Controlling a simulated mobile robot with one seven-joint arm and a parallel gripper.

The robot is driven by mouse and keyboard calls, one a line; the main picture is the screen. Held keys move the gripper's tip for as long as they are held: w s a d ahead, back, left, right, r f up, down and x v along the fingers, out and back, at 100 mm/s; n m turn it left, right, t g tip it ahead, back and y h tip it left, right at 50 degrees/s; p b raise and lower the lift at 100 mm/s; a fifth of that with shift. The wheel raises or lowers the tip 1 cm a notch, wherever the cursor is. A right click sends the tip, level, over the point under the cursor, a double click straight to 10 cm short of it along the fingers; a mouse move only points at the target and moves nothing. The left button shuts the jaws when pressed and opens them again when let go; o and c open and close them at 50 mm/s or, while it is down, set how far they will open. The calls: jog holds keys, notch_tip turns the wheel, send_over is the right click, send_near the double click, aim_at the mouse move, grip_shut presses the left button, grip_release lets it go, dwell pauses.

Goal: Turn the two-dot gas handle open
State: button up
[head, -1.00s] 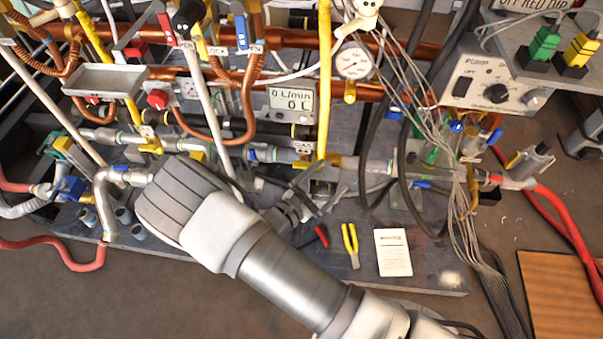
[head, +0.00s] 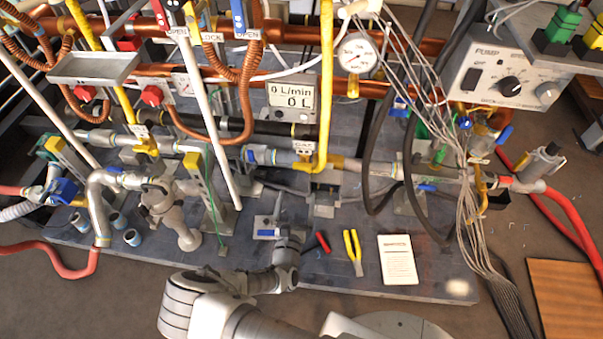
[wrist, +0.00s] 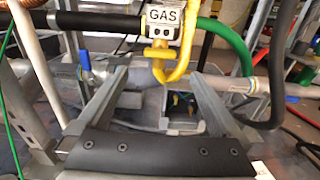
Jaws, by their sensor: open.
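The GAS block (wrist: 164,22) is a pale tag with dark dots under its lettering, at the top middle of the wrist view. A yellow handle (wrist: 160,62) hangs just below it, beside a curved yellow pipe (wrist: 181,72). In the head view the GAS tag (head: 303,146) and yellow handle (head: 302,164) are small, beside the foot of the upright yellow pipe. My gripper (wrist: 160,80) is open and empty, its fingers below and to either side of the handle in view. No contact is visible. In the head view my gripper (head: 282,228) is small and unclear, in front of the pipes.
A white pole (head: 212,110) stands left of the handle, and a thin green wire (head: 211,190) hangs nearby. Black hoses (head: 380,150) hang to the right.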

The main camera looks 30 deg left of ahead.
aim_at(302, 169)
jog(key=b+x, duration=0.3)
jog(key=x, duration=0.7)
jog(key=shift+w, duration=0.35)
jog(key=c, duration=1.2)
jog(key=shift+c, duration=0.2)
